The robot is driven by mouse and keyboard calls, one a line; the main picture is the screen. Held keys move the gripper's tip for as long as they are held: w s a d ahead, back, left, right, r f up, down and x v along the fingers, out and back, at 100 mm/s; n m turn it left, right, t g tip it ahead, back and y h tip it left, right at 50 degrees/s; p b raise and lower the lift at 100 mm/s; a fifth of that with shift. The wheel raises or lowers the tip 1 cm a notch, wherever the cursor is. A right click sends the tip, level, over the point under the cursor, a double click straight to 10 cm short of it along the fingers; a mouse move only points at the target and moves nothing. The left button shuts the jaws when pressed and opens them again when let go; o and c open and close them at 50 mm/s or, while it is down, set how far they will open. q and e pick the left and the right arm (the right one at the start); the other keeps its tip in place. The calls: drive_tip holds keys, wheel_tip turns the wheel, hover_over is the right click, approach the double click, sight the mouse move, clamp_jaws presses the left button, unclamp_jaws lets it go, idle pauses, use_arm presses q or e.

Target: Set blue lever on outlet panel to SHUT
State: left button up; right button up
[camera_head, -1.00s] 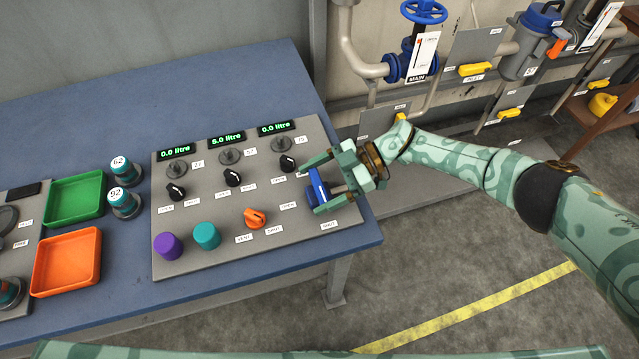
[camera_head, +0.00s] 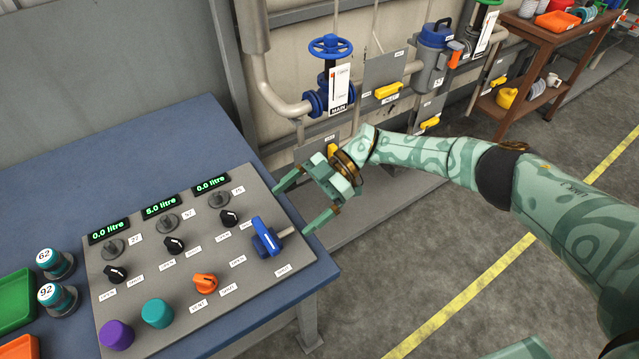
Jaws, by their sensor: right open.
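The blue lever (camera_head: 267,237) stands at the right end of the outlet panel (camera_head: 240,285), with a pale grey bar showing to its right. Below it are an OPEN label (camera_head: 238,261) on the left and a SHUT label (camera_head: 283,270) on the right. The blue handle's lower end lies between the labels, nearer SHUT; I cannot tell its exact setting. My right gripper (camera_head: 292,209) is open and empty, above and right of the lever, apart from it, with its fingers spread toward the panel. My left gripper is not in view.
Black knobs (camera_head: 174,244), an orange knob (camera_head: 205,283), and purple (camera_head: 116,334) and teal (camera_head: 157,313) caps stand on the panel. Jars (camera_head: 57,299) and a green tray (camera_head: 14,297) are at left. Pipes with a blue valve wheel (camera_head: 330,47) stand behind my arm.

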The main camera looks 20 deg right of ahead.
drive_tip(key=v, duration=0.7)
drive_tip(key=shift+b, duration=0.4)
